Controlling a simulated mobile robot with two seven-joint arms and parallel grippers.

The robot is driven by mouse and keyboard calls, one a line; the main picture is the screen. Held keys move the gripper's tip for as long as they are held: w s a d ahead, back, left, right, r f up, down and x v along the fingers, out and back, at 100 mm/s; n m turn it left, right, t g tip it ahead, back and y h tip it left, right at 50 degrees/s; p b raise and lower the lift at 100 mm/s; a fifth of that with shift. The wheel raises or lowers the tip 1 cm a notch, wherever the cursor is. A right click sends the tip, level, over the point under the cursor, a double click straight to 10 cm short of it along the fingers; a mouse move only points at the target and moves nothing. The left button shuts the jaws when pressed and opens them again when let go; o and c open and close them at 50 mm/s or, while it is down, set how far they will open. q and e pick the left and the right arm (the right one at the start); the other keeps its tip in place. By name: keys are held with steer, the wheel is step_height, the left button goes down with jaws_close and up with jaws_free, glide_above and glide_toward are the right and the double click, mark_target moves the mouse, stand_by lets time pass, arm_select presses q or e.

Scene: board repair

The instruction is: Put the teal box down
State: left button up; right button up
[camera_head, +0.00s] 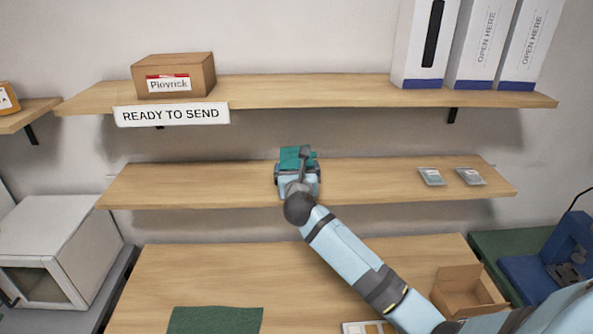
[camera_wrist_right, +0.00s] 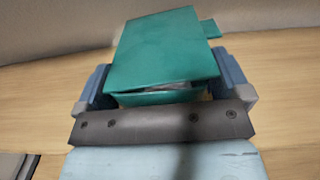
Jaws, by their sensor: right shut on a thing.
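The teal box (camera_head: 296,156) is at the middle shelf (camera_head: 220,180), and it shows large in the right wrist view (camera_wrist_right: 160,50). Its lid is slightly raised at the near edge, with a dark gap below. My right gripper (camera_head: 297,170) is shut on the box, with one blue finger on each side of it in the right wrist view (camera_wrist_right: 165,88). The wooden shelf (camera_wrist_right: 285,75) lies below and around the box; I cannot tell whether the box touches it. My gripper and arm hide part of the box in the head view. My left gripper is out of view.
Two small packets (camera_head: 431,176) lie on the middle shelf's right. The top shelf (camera_head: 300,92) holds a brown carton (camera_head: 173,75) above a "READY TO SEND" sign (camera_head: 172,114), and tall white boxes (camera_head: 425,40). An open carton (camera_head: 466,292) and green mat (camera_head: 215,320) are below. The middle shelf's left is clear.

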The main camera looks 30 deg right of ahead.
steer(key=shift+w+d+f, duration=0.1)
steer(key=shift+w+f, duration=0.05)
steer(key=shift+f, duration=0.2)
